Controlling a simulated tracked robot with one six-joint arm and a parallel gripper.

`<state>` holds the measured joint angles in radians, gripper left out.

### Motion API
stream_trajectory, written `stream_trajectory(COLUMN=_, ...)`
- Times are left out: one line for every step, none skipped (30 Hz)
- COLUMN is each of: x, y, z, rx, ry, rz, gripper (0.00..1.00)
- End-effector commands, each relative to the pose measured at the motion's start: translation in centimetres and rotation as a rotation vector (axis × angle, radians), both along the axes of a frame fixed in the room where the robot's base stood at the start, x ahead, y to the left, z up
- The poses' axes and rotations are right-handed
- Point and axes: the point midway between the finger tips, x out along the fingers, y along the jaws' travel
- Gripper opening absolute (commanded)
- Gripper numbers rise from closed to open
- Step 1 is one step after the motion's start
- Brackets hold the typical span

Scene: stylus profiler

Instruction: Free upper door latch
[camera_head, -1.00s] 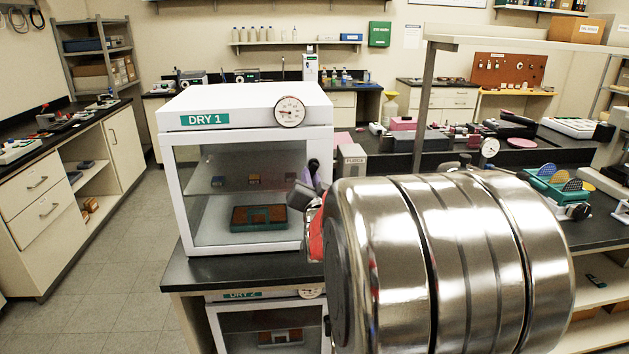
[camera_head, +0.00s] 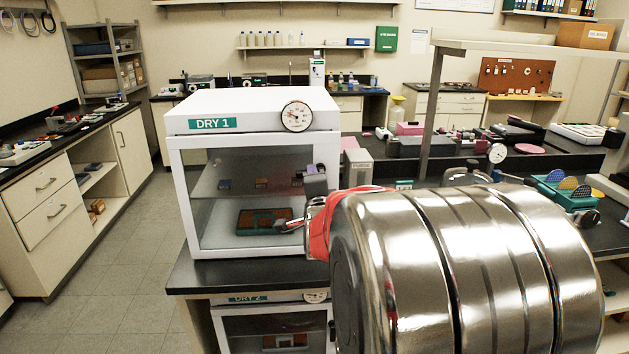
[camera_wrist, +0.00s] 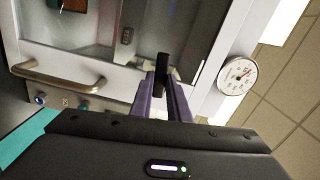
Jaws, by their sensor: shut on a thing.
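The DRY 1 cabinet (camera_head: 252,107) is white with a glass door and stands on the black bench. The upper door latch (camera_wrist: 162,67) is a small dark upright piece at the door's edge in the wrist view. My gripper (camera_wrist: 163,84) has purple fingers, shut on the latch with one finger on each side. A metal door handle (camera_wrist: 60,80) lies to the left in the wrist view, apart from my fingers. In the head view my silver arm and red wrist hide much of the grip.
A round dial gauge (camera_wrist: 238,75) sits close to the right of my fingers in the wrist view. A second cabinet, DRY 2 (camera_head: 250,299), stands below the bench top. The floor (camera_head: 130,245) to the left is clear.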

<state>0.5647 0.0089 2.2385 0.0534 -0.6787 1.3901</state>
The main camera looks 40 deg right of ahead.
Motion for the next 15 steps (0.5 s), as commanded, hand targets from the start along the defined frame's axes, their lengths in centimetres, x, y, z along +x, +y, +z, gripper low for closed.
stream_trajectory(x=-0.23, y=-0.3, z=-0.14, rx=0.03, ry=-0.014, rz=-0.008, gripper=0.0)
stream_trajectory(x=-0.22, y=-0.29, z=-0.12, rx=0.045, ry=-0.025, rz=-0.008, gripper=0.0)
stream_trajectory(x=-0.23, y=-0.3, z=-0.08, rx=0.062, ry=-0.036, rz=-0.008, gripper=0.0)
stream_trajectory(x=-0.23, y=-0.3, z=-0.06, rx=0.073, ry=-0.044, rz=-0.009, gripper=0.0)
stream_trajectory(x=-0.24, y=-0.31, z=-0.04, rx=0.084, ry=-0.051, rz=-0.009, gripper=0.0)
stream_trajectory(x=-0.24, y=-0.32, z=-0.01, rx=0.095, ry=-0.059, rz=-0.009, gripper=0.0)
stream_trajectory(x=-0.24, y=-0.32, z=0.0, rx=0.104, ry=-0.065, rz=-0.009, gripper=0.0)
stream_trajectory(x=-0.25, y=-0.33, z=0.01, rx=0.111, ry=-0.07, rz=-0.009, gripper=0.0)
stream_trajectory(x=-0.25, y=-0.34, z=0.02, rx=0.118, ry=-0.074, rz=-0.009, gripper=0.0)
stream_trajectory(x=-0.26, y=-0.35, z=0.02, rx=0.123, ry=-0.077, rz=-0.01, gripper=0.0)
stream_trajectory(x=-0.26, y=-0.35, z=0.02, rx=0.126, ry=-0.079, rz=-0.01, gripper=0.0)
stream_trajectory(x=-0.27, y=-0.35, z=0.02, rx=0.13, ry=-0.082, rz=-0.01, gripper=0.0)
stream_trajectory(x=-0.27, y=-0.36, z=0.02, rx=0.133, ry=-0.084, rz=-0.01, gripper=0.0)
stream_trajectory(x=-0.28, y=-0.37, z=0.01, rx=0.135, ry=-0.085, rz=-0.01, gripper=0.0)
stream_trajectory(x=-0.28, y=-0.37, z=0.0, rx=0.135, ry=-0.085, rz=-0.01, gripper=0.0)
